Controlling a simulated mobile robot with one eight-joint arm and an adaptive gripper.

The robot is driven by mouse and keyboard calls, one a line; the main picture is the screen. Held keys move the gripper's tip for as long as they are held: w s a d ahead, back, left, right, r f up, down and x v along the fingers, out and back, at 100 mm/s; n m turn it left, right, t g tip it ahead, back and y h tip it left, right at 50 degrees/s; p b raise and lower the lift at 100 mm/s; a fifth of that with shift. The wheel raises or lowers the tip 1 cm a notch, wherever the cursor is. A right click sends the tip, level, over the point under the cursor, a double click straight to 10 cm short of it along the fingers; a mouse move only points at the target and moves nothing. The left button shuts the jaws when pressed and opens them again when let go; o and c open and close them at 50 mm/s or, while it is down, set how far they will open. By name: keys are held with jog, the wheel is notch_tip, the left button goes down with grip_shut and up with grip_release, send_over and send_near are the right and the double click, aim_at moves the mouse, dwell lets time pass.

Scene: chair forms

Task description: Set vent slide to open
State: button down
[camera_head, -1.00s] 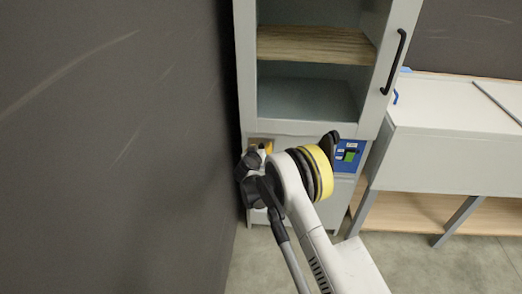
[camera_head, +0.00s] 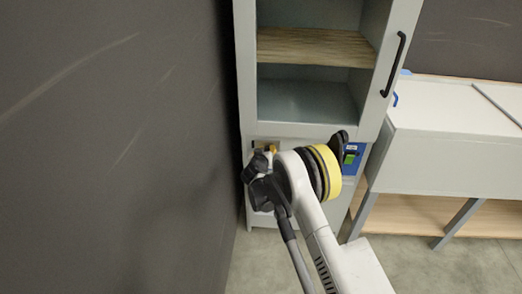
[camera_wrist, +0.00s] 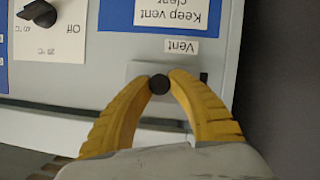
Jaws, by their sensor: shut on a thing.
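The vent slide's round black knob (camera_wrist: 159,85) sits below the "Vent" label (camera_wrist: 181,46) in the wrist view, where the lettering is upside down. My gripper (camera_wrist: 160,82) has its two yellow fingertips closed on the knob from both sides. The slide's pale plate (camera_wrist: 140,71) lies behind the fingers, with a dark slot end (camera_wrist: 204,78) showing to the right of the knob. In the head view my gripper (camera_head: 272,149) is at the left of the cabinet's lower front panel, and the knob is hidden there.
A "Keep vent clear" sign (camera_wrist: 158,12) and a black dial (camera_wrist: 38,13) are on the same panel. The cabinet (camera_head: 300,131) has an open shelf bay above. A dark wall (camera_head: 120,150) stands close on the left, and a grey bench (camera_head: 450,155) on the right.

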jog(key=d, duration=0.6)
jog(key=shift+d, duration=0.15)
jog(key=shift+s, duration=0.1)
jog(key=c, duration=1.2)
grip_release()
jog(key=shift+d, duration=0.2)
jog(key=shift+a, duration=0.1)
jog(key=v, duration=1.2)
